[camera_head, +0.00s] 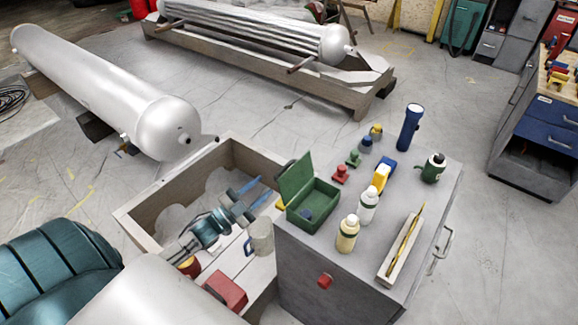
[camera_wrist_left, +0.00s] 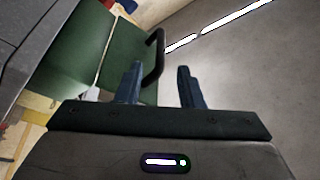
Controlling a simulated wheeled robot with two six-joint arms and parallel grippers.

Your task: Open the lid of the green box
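The green box (camera_head: 318,208) stands on the grey cabinet top, at its left edge. Its lid (camera_head: 297,178) is raised steeply along the box's left side, and the inside of the box shows. A black loop handle (camera_wrist_left: 156,58) is on the lid. My left gripper (camera_head: 262,188) is open, left of the lid and apart from it in the head view. In the left wrist view its fingers (camera_wrist_left: 160,85) are spread, with the handle just beyond the left finger; nothing is visibly gripped. My right gripper is out of view.
Right of the box stand bottles (camera_head: 347,233), a dark blue flashlight (camera_head: 410,127), a green can (camera_head: 433,168) and a long tray (camera_head: 400,250). A mug (camera_head: 262,238) and a red box (camera_head: 226,290) are below my left arm, near the wooden crate (camera_head: 150,200).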

